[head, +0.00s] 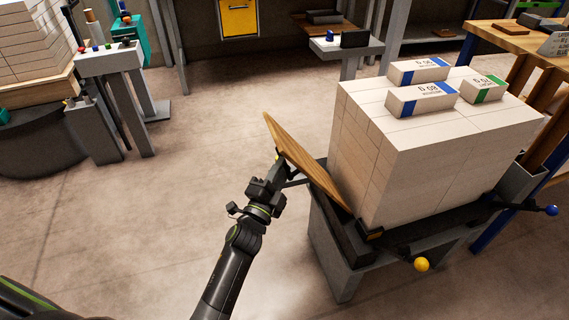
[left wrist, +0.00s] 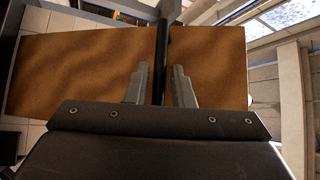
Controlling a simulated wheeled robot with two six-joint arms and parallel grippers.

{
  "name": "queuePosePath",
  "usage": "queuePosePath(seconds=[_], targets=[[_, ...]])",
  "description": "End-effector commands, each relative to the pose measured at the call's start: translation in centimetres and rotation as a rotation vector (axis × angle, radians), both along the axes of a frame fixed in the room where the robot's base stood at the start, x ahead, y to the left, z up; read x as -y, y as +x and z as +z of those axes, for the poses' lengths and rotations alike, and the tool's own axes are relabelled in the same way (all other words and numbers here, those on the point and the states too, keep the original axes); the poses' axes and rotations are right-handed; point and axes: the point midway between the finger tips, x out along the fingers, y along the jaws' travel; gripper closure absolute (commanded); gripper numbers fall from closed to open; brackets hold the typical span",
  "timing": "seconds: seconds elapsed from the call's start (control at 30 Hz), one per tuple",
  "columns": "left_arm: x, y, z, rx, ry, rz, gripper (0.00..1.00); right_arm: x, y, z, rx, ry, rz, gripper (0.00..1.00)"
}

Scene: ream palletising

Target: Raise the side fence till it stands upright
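The side fence (head: 305,165) is a brown wooden panel along the left side of the paper stack's stand. It leans outward to the left, away from the stack, with its lower edge near the stand. My left gripper (head: 277,178) is at the outer, lower side of the panel. In the left wrist view the panel (left wrist: 85,75) fills much of the picture, with a dark bar (left wrist: 162,40) running across it. The fingers of my left gripper (left wrist: 161,75) stand apart on either side of this bar, with small gaps visible. My right gripper is out of view.
A tall stack of pale reams (head: 400,150) stands on the grey stand (head: 335,250), with several labelled reams on top. A yellow knob (head: 421,265) and a blue knob (head: 551,210) stick out from the stand. The floor left of the fence is clear.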

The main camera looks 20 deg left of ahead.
Motion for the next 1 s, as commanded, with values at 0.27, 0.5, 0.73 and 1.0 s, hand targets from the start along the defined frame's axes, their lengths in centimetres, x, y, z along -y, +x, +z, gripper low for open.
queuePosePath(seconds=[0.27,0.5,0.73,1.0], targets=[[0.3,2.2,0.6,0.001,0.0,0.0,0.78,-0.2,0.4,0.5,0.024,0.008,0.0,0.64],[0.3,2.3,0.6,0.0,0.0,0.0,0.78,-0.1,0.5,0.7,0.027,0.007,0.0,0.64],[0.3,2.3,0.6,0.0,0.0,0.0,1.0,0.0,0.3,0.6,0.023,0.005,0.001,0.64],[0.3,2.2,0.6,0.0,0.0,0.0,1.0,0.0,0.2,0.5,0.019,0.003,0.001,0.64]])
